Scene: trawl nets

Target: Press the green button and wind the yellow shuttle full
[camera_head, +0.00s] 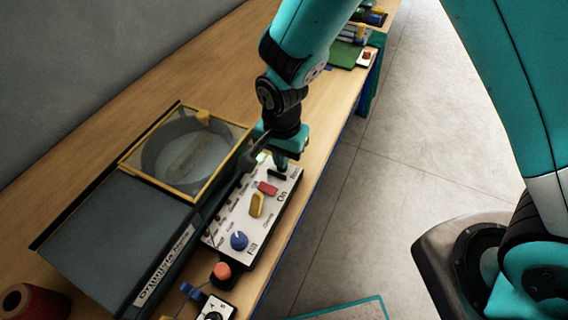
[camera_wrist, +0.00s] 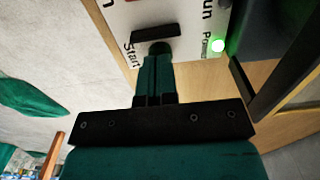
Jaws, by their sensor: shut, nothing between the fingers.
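The winding machine (camera_head: 110,235) lies on the bench with its yellow-framed clear lid (camera_head: 214,180) down. Under the lid is a dim ring with a pale long shape inside; I cannot tell whether this is the yellow shuttle. The white control panel (camera_head: 225,225) carries a blue knob (camera_head: 239,240), a yellow switch (camera_head: 257,204) and a red rocker (camera_head: 267,188). My gripper (camera_head: 281,160) is shut and empty over the panel's far end. In the wrist view its fingertips (camera_wrist: 158,58) are at the "Start" label, against or just above a dark green round button mostly hidden behind them.
The green power lamp (camera_wrist: 218,45) is lit beside the fingertips. A black bar (camera_wrist: 155,34) stands just past them. An orange-red button (camera_head: 222,270) and a red spool (camera_head: 32,302) are nearer. A green mat (camera_head: 342,55) with several items lies farther along the bench.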

